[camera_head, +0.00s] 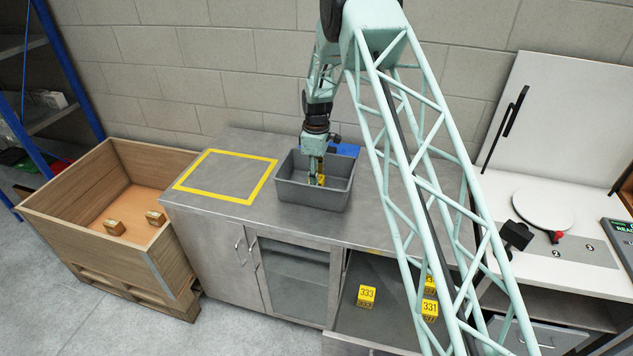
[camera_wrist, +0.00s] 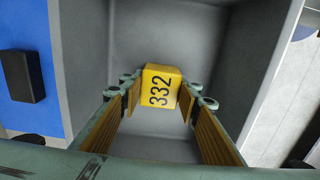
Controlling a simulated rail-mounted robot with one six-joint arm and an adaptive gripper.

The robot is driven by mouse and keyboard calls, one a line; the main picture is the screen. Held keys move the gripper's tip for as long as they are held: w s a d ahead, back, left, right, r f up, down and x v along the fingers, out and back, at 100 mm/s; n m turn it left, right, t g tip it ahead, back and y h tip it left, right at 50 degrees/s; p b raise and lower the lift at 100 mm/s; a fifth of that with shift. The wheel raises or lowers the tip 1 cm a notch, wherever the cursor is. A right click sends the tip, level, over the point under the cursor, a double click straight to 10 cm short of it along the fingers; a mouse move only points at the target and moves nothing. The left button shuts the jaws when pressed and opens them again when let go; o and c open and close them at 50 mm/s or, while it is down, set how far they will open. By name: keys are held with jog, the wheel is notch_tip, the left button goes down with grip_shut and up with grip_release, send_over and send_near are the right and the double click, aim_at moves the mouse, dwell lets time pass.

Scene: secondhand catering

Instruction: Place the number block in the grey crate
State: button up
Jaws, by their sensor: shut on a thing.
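The grey crate (camera_head: 292,193) stands on the steel counter near the wall. My gripper (camera_head: 317,177) points down into it. In the wrist view my gripper (camera_wrist: 160,103) is shut on a yellow number block (camera_wrist: 161,86) marked 332, held between its two wood-coloured pads. The block (camera_head: 321,180) is inside the crate's walls in the head view. The crate's grey walls (camera_wrist: 125,40) surround it in the wrist view. I cannot tell whether the block touches the crate floor.
A yellow-outlined square (camera_head: 222,177) marks the counter left of the crate. A blue object (camera_head: 346,150) lies behind the crate. Yellow blocks, including 333 (camera_head: 366,295) and 331 (camera_head: 429,309), sit in the open lower compartment. A wooden bin (camera_head: 95,215) stands at left.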

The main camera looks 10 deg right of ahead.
jog(key=o, duration=0.9)
jog(key=shift+f, duration=0.1)
jog(key=shift+r, duration=0.25)
notch_tip(320, 180, up, 10)
jog(key=shift+r+b, duration=0.2)
jog(key=shift+b, duration=0.1)
jog(key=shift+r, duration=0.7)
jog(key=shift+r, duration=0.15)
